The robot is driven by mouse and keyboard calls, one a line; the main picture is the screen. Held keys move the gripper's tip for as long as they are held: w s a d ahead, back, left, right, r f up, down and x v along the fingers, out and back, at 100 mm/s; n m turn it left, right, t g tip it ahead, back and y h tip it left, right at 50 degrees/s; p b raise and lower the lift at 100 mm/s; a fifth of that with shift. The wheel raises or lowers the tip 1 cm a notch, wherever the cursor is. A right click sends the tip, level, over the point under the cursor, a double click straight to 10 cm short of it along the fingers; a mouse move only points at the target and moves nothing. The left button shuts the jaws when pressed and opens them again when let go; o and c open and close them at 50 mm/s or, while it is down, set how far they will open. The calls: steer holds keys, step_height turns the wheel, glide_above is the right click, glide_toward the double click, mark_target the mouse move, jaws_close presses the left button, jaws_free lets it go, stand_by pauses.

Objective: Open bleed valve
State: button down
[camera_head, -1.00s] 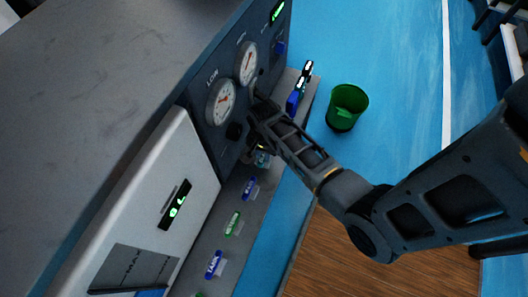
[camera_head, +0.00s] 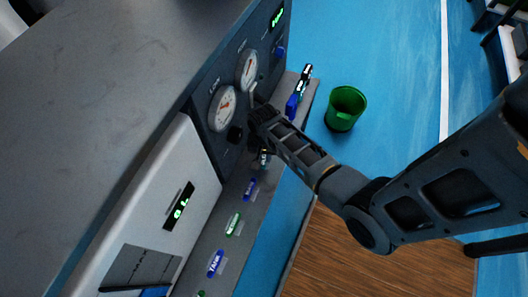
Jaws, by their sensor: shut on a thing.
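The dark panel (camera_head: 232,147) carries two white round gauges, a lower-left one (camera_head: 222,108) marked LOW and an upper-right one (camera_head: 248,71). My gripper (camera_head: 257,112) is at the panel face, just below and right of the upper gauge. It is shut on a small part there, which I take to be the bleed valve; my fingers and arm mostly hide it. A black knob (camera_head: 235,133) sits on the panel to the left of my gripper, apart from it. A blue knob (camera_head: 280,48) is near the panel's upper right.
A grey ledge (camera_head: 262,205) below the panel holds several labelled blue and green items, including a blue one (camera_head: 215,263). A blue object (camera_head: 293,104) stands at its far end. A green bin (camera_head: 345,107) is on the blue floor. A white box (camera_head: 150,215) adjoins the panel.

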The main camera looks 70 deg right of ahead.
steer(key=n+p, duration=0.2)
steer(key=n, duration=0.1)
steer(key=shift+r+n, duration=0.15)
steer(key=shift+n, duration=0.25)
steer(key=n+p, duration=0.1)
steer(key=n, duration=0.2)
steer(key=shift+n, duration=0.3)
steer(key=n+p, duration=0.1)
steer(key=n, duration=0.2)
steer(key=shift+n, duration=0.3)
steer(key=shift+n+p, duration=0.35)
steer(key=shift+n, duration=1.25)
steer(key=c, duration=1)
jaws_free()
